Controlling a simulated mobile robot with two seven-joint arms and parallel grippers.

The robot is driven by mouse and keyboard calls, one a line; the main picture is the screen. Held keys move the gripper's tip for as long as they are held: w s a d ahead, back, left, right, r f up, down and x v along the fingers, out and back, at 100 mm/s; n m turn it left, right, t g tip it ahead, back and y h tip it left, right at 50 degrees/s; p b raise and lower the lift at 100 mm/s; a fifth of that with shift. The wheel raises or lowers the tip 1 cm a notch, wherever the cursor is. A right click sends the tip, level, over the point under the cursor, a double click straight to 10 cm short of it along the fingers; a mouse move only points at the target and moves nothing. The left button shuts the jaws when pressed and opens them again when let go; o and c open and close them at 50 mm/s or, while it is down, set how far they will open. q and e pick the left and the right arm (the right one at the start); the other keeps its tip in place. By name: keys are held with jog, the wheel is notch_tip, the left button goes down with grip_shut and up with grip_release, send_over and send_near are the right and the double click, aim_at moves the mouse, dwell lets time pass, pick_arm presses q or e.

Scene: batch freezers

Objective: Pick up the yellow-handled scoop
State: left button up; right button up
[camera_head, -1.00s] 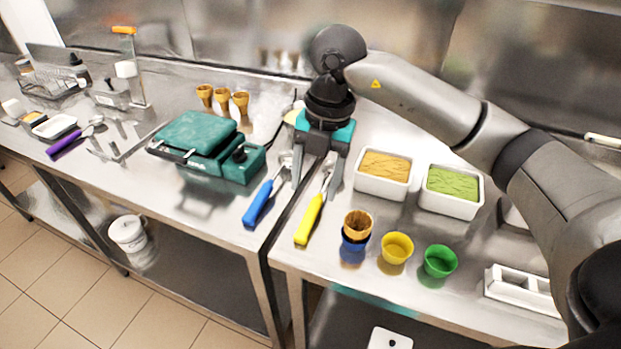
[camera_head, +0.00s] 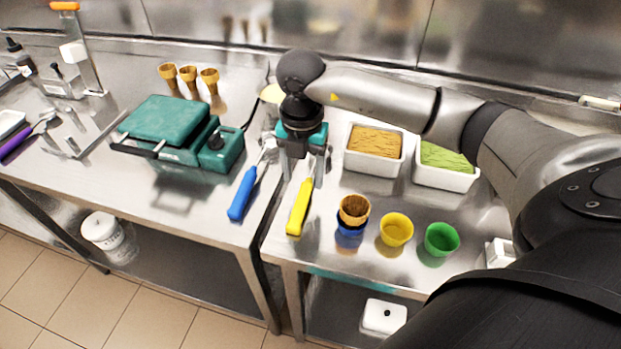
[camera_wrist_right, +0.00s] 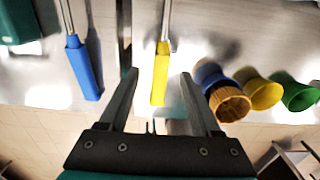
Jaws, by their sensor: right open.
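The yellow-handled scoop (camera_head: 299,207) lies on the steel table just right of the seam between two tables, its handle toward the front edge. My right gripper (camera_head: 301,182) is above it, open, with its fingers pointing down around the scoop's upper part in the head view. In the right wrist view the yellow handle (camera_wrist_right: 160,75) shows between and beyond the open fingers of the gripper (camera_wrist_right: 157,78). Nothing is held. The scoop's metal end is partly hidden by the gripper in the head view. My left gripper is not in view.
A blue-handled scoop (camera_head: 242,194) lies close on the left. On the right stand a blue cup (camera_head: 349,232) with a cone (camera_head: 355,208) in it, a yellow cup (camera_head: 396,230) and a green cup (camera_head: 442,239). Two white tubs (camera_head: 373,168) stand behind. A green waffle iron (camera_head: 165,122) is at left.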

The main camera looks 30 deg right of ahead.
aim_at(305, 190)
notch_tip(305, 190, down, 5)
jog(key=shift+d+f, duration=0.1)
jog(key=shift+c, duration=0.3)
grip_shut()
dwell(0.5)
